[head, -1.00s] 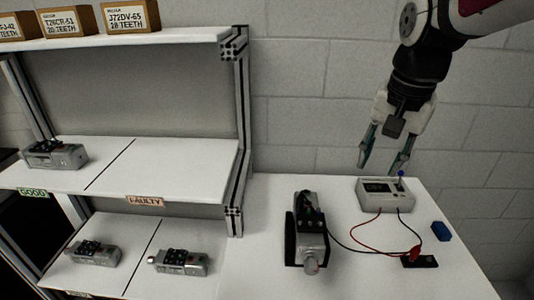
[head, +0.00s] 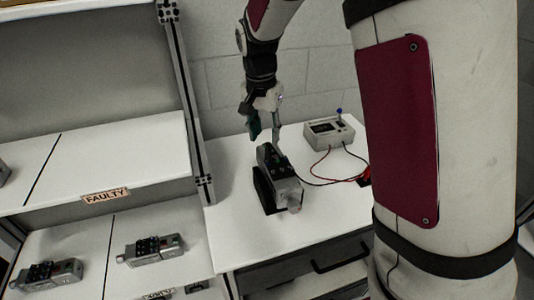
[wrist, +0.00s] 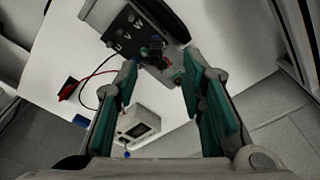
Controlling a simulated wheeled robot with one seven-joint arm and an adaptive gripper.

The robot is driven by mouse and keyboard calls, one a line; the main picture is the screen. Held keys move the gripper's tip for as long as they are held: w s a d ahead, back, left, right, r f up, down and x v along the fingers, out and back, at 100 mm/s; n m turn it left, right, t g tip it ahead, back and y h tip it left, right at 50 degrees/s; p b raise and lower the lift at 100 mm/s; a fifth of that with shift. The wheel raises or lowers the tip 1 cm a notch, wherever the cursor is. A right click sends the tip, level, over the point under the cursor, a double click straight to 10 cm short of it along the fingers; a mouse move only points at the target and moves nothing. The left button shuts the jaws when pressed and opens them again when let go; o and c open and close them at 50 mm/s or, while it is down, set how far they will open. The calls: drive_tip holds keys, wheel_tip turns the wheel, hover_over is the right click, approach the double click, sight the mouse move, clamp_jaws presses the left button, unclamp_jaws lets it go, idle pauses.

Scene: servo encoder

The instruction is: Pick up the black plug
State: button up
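The grey servo unit (head: 285,190) with a black top sits in a black stand on the white table. It also shows at the top of the wrist view (wrist: 125,35). A small dark plug-like part (wrist: 155,48) is on its end, beside red and green parts; I cannot tell for sure that it is the black plug. My gripper (head: 266,138) is just above the back end of the servo, pointing down. In the wrist view my gripper (wrist: 160,62) is open, with its green-padded fingers on either side of that end and nothing held between them.
A grey meter box (head: 329,132) with red and black leads stands behind and to the right. The shelf with a "FAULTY" label (head: 106,195) stands at left, holding more servos (head: 152,250). Clear tabletop lies in front.

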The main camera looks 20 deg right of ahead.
sight(268, 149)
drive_tip(key=shift+w+d+f+p, duration=0.1)
drive_tip(key=shift+d+f+p, duration=0.1)
drive_tip(key=shift+f, duration=0.9)
drive_tip(key=shift+s+d+f+p, duration=0.1)
drive_tip(key=shift+f+p, duration=0.15)
drive_tip(key=shift+f, duration=0.9)
drive_tip(key=shift+w+d+f+p, duration=0.1)
drive_tip(key=shift+d+f+p, duration=0.1)
drive_tip(key=shift+f, duration=0.9)
drive_tip(key=shift+c, duration=0.3)
clamp_jaws()
